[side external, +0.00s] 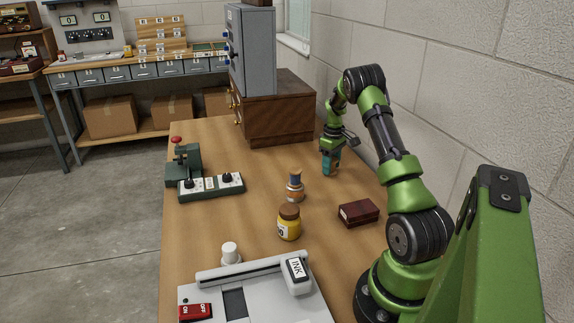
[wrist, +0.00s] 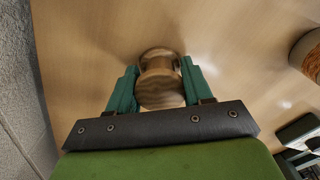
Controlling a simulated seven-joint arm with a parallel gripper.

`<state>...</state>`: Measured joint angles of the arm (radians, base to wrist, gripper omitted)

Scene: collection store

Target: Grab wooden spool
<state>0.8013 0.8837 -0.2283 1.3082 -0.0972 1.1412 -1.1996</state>
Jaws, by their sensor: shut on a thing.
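The wooden spool (wrist: 160,85) is light brown, with round flanges and a narrower waist. In the wrist view it sits between the two teal fingers of my gripper (wrist: 158,88), which is shut on it from both sides. In the side view my gripper (side external: 330,164) points down at the far right part of the table, near the wall. There the fingers and hand mostly hide the spool. I cannot tell whether the spool still touches the tabletop.
A green control device (side external: 212,186) is to the left. A wooden cabinet (side external: 275,110) stands behind; the wall (side external: 450,90) is close right.

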